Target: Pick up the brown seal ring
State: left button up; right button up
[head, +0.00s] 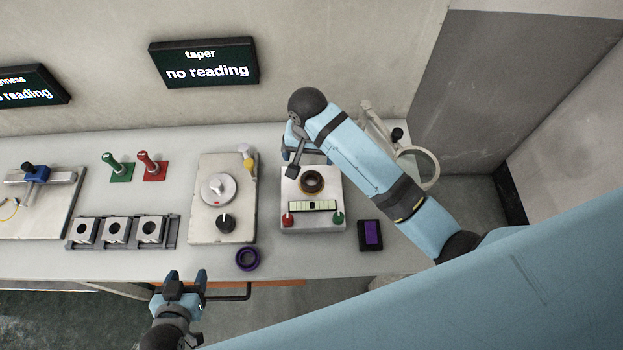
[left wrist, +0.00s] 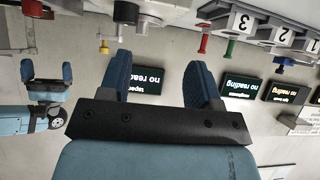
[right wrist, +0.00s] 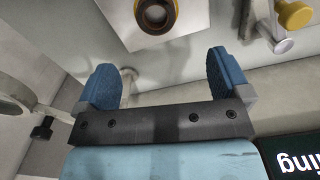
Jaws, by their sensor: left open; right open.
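The brown seal ring (head: 303,182) lies on top of a white block (head: 334,219) on the bench, and its dark centre shows. It also shows in the right wrist view (right wrist: 143,20), cut off by the top edge. My right gripper (head: 294,160) is open and empty just behind and left of the ring in the head view. Part of it is hidden by its own arm. In the right wrist view the ring is beyond the gap between the fingers (right wrist: 165,80). My left gripper (head: 186,279) is open and empty at the bench's front edge, well left of the ring.
A purple ring (head: 247,259) lies near the front edge. A dark pad with a purple top (head: 370,235) is right of the block. A dial plate (head: 196,224) stands left of it. A ring-shaped stand (head: 427,165) is behind my right arm.

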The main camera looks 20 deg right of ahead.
send_over(311, 185)
jog(key=f, duration=0.7)
jog(key=shift+w+a, duration=0.15)
jog(key=shift+w, duration=0.15)
jog(key=shift+s+d+f+p, duration=0.15)
jog(key=shift+f+p, duration=0.25)
jog(key=shift+f, duration=0.95)
jog(key=shift+s+d+f+p, duration=0.1)
jog(key=shift+f+p, duration=0.3)
jog(key=shift+f, duration=0.95)
jog(key=c, duration=1.1)
jog(key=shift+r, duration=0.1)
